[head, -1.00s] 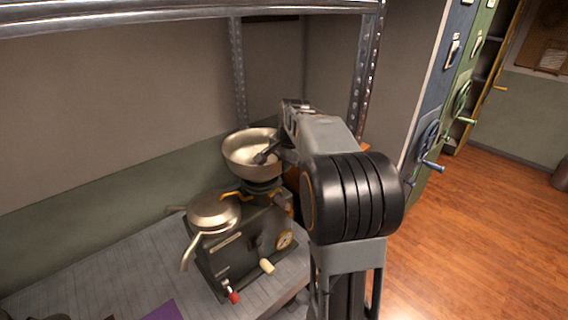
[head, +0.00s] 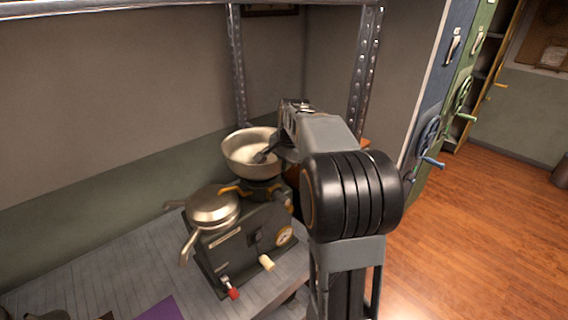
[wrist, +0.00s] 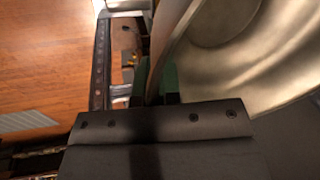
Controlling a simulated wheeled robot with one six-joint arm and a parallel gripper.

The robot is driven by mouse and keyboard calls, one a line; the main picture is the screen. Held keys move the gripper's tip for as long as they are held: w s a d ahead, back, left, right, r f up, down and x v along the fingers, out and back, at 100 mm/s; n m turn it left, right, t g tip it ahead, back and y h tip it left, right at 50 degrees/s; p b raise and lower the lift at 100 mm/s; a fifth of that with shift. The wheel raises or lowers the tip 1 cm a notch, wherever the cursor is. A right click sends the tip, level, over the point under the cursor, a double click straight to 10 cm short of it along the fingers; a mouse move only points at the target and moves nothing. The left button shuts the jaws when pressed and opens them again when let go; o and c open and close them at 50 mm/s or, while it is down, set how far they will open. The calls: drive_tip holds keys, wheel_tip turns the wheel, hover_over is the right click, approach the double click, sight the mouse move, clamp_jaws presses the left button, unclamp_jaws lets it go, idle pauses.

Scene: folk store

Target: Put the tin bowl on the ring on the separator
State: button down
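The tin bowl (head: 240,160), shiny and wide, is held upright at the top of the separator, directly over its dark ring (head: 262,187). The bowl's base hides most of the ring, and I cannot tell whether they touch. The separator (head: 238,250) is a dark green machine with metal spouts, standing on the grey shelf. My gripper (head: 263,156) reaches in from the right and is shut on the bowl's rim. In the wrist view, the rim of the bowl (wrist: 235,50) passes between the green finger pads of my gripper (wrist: 157,82).
A metal shelf post (head: 364,75) rises behind my arm, and a shelf edge (head: 180,8) runs overhead. A purple sheet (head: 160,310) lies on the grey shelf (head: 110,275) at front left. Blue and green cabinets (head: 440,110) with handwheels stand at right; the wooden floor there is clear.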

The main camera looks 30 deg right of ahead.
drive_tip(key=c, duration=1.2)
unclamp_jaws()
drive_tip(key=shift+f, duration=0.1)
drive_tip(key=v, duration=1.4)
